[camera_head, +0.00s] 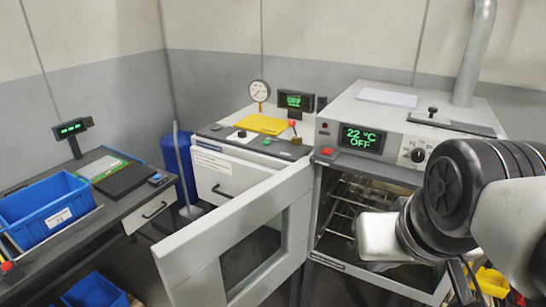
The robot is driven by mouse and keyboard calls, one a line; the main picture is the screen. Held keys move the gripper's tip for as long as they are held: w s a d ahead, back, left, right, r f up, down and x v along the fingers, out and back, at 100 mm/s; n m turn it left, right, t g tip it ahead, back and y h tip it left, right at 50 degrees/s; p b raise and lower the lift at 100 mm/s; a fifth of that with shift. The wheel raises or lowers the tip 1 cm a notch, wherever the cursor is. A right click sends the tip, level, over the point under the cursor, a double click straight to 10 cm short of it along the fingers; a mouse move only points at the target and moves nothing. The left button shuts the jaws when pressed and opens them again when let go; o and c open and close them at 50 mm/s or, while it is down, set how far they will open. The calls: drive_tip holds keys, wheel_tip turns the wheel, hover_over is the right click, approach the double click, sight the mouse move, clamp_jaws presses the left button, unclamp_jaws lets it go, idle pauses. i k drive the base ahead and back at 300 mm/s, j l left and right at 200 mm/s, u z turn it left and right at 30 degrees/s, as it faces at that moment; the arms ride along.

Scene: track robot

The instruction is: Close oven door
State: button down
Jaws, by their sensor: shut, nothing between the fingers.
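The oven (455,113) stands at the right, a grey-white box whose display reads 22 °C OFF. Its door (192,257) is open, swung out to the left on the hinge side, with a dark window (255,258) in a light frame. The oven's inside shows wire racks (350,205). My gripper (377,238) is at the end of my dark-jointed arm, in front of the oven opening and to the right of the door, apart from it in the picture. It is shut and empty; its fingertips are hard to make out.
A bench at the left holds a blue bin (45,208) and a dark scale (123,180). A white cabinet (225,172) with a gauge (259,91) and a yellow folder (262,124) stands behind the door. A blue cylinder (180,160) stands between them. Yellow items (490,281) lie low at the right.

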sight(188, 264)
drive_tip(key=j+z, duration=0.2)
drive_tip(key=j, duration=0.25)
drive_tip(key=k+j+z, duration=0.2)
drive_tip(key=j, duration=0.2)
drive_tip(key=j+z, duration=0.25)
drive_tip(key=j, duration=0.2)
drive_tip(key=k+j+z, duration=0.2)
drive_tip(key=j, duration=0.25)
drive_tip(key=j+z, duration=0.2)
drive_tip(key=j, duration=0.2)
drive_tip(key=j+z, duration=0.1)
drive_tip(key=j, duration=0.3)
drive_tip(key=k+j+z, duration=0.1)
drive_tip(key=j, duration=0.25)
drive_tip(key=k+j+z, duration=0.1)
drive_tip(key=j, duration=0.3)
drive_tip(key=k+l, duration=0.2)
drive_tip(key=l, duration=0.2)
drive_tip(key=k+l, duration=0.15)
drive_tip(key=l, duration=0.25)
drive_tip(key=i, duration=0.5)
